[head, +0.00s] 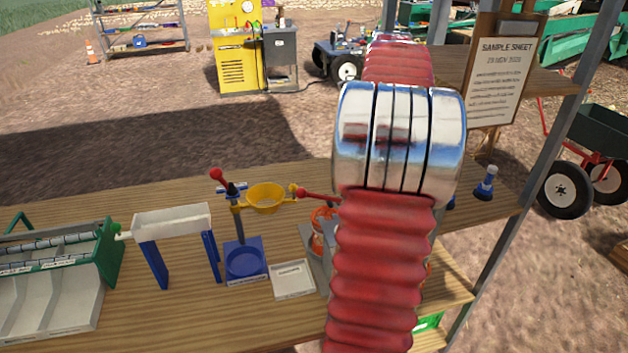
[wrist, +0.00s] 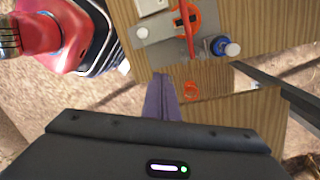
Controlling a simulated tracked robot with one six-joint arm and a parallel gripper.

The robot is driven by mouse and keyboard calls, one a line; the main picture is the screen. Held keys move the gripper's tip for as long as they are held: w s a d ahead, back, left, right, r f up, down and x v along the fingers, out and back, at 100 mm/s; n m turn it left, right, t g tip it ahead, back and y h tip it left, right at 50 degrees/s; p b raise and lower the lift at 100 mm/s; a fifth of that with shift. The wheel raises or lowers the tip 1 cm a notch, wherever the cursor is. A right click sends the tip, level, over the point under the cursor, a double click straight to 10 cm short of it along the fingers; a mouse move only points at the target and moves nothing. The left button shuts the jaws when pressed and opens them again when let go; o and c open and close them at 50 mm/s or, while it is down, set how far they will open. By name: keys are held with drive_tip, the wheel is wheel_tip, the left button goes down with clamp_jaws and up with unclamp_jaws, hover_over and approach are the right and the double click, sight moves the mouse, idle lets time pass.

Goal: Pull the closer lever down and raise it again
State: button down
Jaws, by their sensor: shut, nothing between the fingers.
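A red lever (head: 315,194) with a round knob at its left end shows in the head view, beside the yellow funnel. Its right end is hidden behind my arm. Below it is an orange device (head: 322,217), partly hidden by my arm. In the wrist view a red lever (wrist: 187,32) passes over an orange ring (wrist: 194,17) on a grey metal plate (wrist: 155,36). My gripper (wrist: 161,78) is shut and empty, its fingers pointing toward the plate but apart from the lever. The gripper is hidden in the head view.
A blue stand (head: 245,262) with another red-knobbed lever (head: 217,175) and a yellow funnel (head: 266,198) stands left of the device. A white tray (head: 293,280) lies in front. A blue-and-white bottle (wrist: 225,46) stands near the plate. A metal post (head: 535,160) rises at right.

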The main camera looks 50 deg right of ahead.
drive_tip(key=w+a+r+n+t+y, duration=0.2)
drive_tip(key=w+r+t, duration=0.3)
drive_tip(key=shift+w+a+r, duration=0.2)
drive_tip(key=shift+w+r, duration=0.05)
drive_tip(key=shift+r, duration=0.1)
drive_tip(key=shift+f, duration=0.1)
hover_over(329, 199)
drive_tip(key=w+a, duration=0.2)
drive_tip(key=a, duration=0.2)
wheel_tip(329, 199, down, 11)
drive_tip(key=shift+d+f, duration=0.15)
drive_tip(key=shift+d, duration=0.1)
drive_tip(key=shift+f, duration=0.1)
